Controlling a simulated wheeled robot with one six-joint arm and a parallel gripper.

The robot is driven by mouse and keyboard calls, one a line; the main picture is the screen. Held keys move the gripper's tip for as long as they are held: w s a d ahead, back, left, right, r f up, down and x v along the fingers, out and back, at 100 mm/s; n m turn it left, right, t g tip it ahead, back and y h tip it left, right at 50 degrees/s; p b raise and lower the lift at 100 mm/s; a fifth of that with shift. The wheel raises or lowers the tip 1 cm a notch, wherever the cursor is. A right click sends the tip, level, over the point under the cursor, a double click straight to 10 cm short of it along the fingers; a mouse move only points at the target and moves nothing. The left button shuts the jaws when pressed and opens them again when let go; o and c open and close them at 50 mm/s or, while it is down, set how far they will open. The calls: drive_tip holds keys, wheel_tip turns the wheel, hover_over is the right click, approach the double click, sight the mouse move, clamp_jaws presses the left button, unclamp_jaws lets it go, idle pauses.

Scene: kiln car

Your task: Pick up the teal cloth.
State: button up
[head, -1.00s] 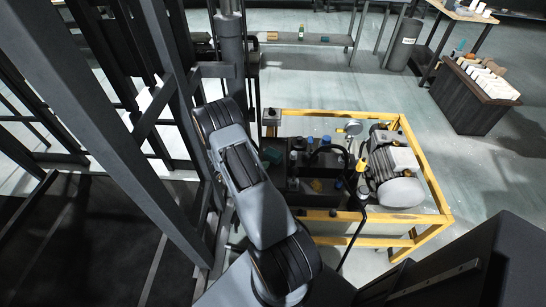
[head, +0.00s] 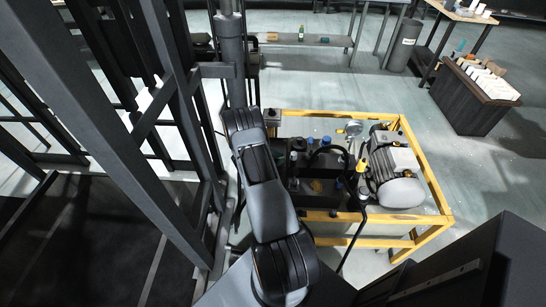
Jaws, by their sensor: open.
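A small teal patch (head: 325,39) lies on the grey bench at the back, right of a green bottle; it is too small to tell whether it is the teal cloth. A dark teal piece that showed on the near left of the yellow-framed cart a second ago is now hidden behind my arm. My arm reaches up the middle of the head view, over the cart's left edge. My gripper is not in view.
The yellow-framed cart (head: 433,180) carries a grey motor (head: 392,170), a gauge and several dark fittings. Dark steel posts (head: 165,85) stand close on the left. The grey bench (head: 335,41) is at the back. A dark crate (head: 470,104) stands at right; floor between is clear.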

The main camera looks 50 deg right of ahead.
drive_tip(key=shift+c, duration=0.5)
drive_tip(key=c, duration=0.5)
drive_tip(key=shift+r, duration=0.15)
